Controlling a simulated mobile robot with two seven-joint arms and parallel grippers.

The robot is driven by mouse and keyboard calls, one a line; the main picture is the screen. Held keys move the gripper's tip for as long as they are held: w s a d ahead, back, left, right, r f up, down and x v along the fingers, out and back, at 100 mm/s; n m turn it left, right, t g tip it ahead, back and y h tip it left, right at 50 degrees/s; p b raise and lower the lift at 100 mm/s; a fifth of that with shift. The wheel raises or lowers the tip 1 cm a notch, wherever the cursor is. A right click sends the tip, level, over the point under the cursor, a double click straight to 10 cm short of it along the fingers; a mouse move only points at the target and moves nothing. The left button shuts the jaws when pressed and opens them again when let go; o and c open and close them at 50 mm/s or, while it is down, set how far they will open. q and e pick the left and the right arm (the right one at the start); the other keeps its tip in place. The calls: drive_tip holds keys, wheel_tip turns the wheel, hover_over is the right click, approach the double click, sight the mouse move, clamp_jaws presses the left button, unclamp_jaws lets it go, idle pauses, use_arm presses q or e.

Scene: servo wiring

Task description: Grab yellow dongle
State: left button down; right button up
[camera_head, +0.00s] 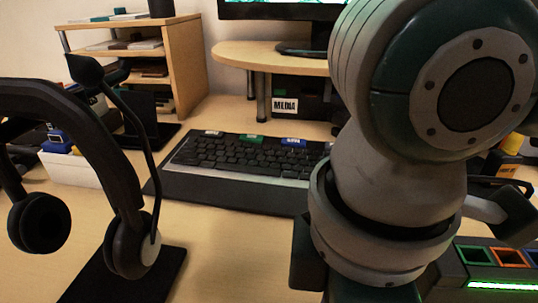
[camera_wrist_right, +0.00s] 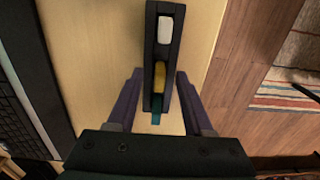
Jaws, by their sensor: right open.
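The yellow dongle (camera_wrist_right: 160,76) sits in a narrow black holder in the right wrist view. A white piece (camera_wrist_right: 165,30) is farther along the holder, and a teal piece (camera_wrist_right: 156,118) shows at the near end. My right gripper (camera_wrist_right: 160,74) is open, with one dark finger on each side of the holder. The dongle lies between the fingertips in the picture; I cannot tell whether they touch it. In the head view my right arm covers much of the right side, and I cannot make out the dongle there. My left gripper is out of view.
A slotted block with green and orange openings (camera_head: 508,256) and a lit green strip is at lower right. A keyboard (camera_head: 240,158) lies mid-desk. A headset on a stand (camera_head: 128,190) is at left. A shelf (camera_head: 186,70) and monitor stand (camera_head: 265,57) are behind.

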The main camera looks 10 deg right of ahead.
drive_tip(key=shift+f, duration=0.1)
drive_tip(key=shift+c, duration=0.3)
clamp_jaws()
